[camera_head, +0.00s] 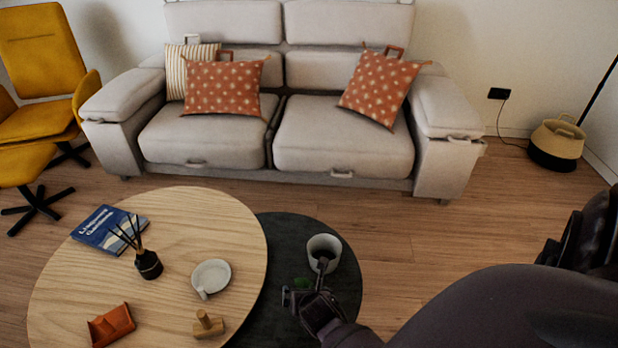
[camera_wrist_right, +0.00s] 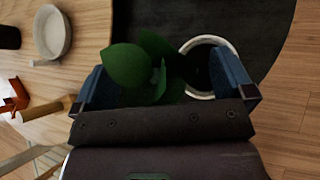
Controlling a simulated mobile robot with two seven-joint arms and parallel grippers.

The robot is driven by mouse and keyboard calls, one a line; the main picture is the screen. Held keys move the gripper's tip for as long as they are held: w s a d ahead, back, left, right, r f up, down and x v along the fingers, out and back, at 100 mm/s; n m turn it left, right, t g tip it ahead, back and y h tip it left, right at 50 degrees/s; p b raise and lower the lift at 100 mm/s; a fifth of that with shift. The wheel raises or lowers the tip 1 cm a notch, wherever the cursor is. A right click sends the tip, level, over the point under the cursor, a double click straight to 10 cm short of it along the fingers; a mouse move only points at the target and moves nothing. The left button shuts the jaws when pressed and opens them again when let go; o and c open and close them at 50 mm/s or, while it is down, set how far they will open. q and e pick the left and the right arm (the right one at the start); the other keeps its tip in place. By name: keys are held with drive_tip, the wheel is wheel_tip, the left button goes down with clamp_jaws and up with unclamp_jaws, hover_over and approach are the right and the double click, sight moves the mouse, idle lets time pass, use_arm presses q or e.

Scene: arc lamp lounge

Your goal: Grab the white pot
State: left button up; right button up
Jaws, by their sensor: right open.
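The white pot (camera_head: 322,243) stands upright on the low dark round table (camera_head: 345,290), close to its right edge. Its pale rim also shows in the right wrist view (camera_wrist_right: 208,39), with a dark inside, partly behind the right-hand finger. My right gripper (camera_head: 306,282) is open just in front of the pot in the head view. One finger overlaps the pot's front in the picture; whether it touches cannot be told. Dark green leaves (camera_wrist_right: 130,68) show between the fingers in the wrist view; what they grow from is hidden. My left gripper is not in view.
The higher wooden round table (camera_head: 180,225) bears a blue book (camera_head: 108,230), a reed diffuser (camera_head: 148,264), a white bowl (camera_head: 211,276), a wooden piece (camera_head: 208,324) and an orange tray (camera_head: 111,325). A grey sofa (camera_head: 335,150) stands behind.

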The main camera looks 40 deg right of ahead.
drive_tip(key=shift+w+d+f, duration=0.1)
drive_tip(key=shift+w+f, duration=0.05)
drive_tip(key=shift+w, duration=0.1)
drive_tip(key=c, duration=1.4)
drive_tip(key=shift+c, duration=0.2)
